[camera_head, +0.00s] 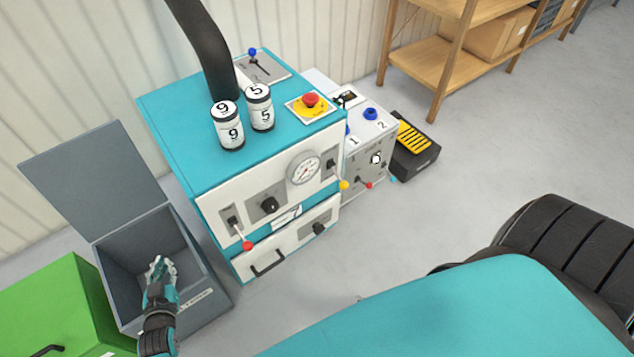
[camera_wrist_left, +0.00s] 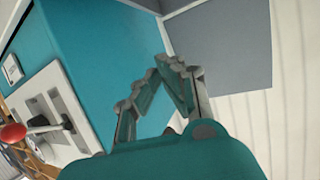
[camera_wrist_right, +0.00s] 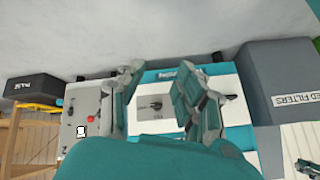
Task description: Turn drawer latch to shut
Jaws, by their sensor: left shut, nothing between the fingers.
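The drawer (camera_head: 290,245) is the low white front at the base of the teal machine, with a black bar handle (camera_head: 268,265) at its left. The black drawer latch (camera_head: 319,228) is at its right; the drawer looks closed, and the latch's exact angle is too small to read. My left gripper (camera_head: 160,268) is shut and empty, above the open grey bin, left of the drawer. Its fingertips meet in the left wrist view (camera_wrist_left: 166,72). My right gripper (camera_wrist_right: 153,90) is open and empty, pointing toward the machine's front; it is outside the head view.
The grey bin (camera_head: 208,275) stands left of the machine with its lid up, beside a green box (camera_head: 50,305). Red-tipped (camera_head: 248,246) and yellow-tipped (camera_head: 344,185) levers stick out above the drawer. Two numbered canisters (camera_head: 229,130) stand on top. Floor before the drawer is clear.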

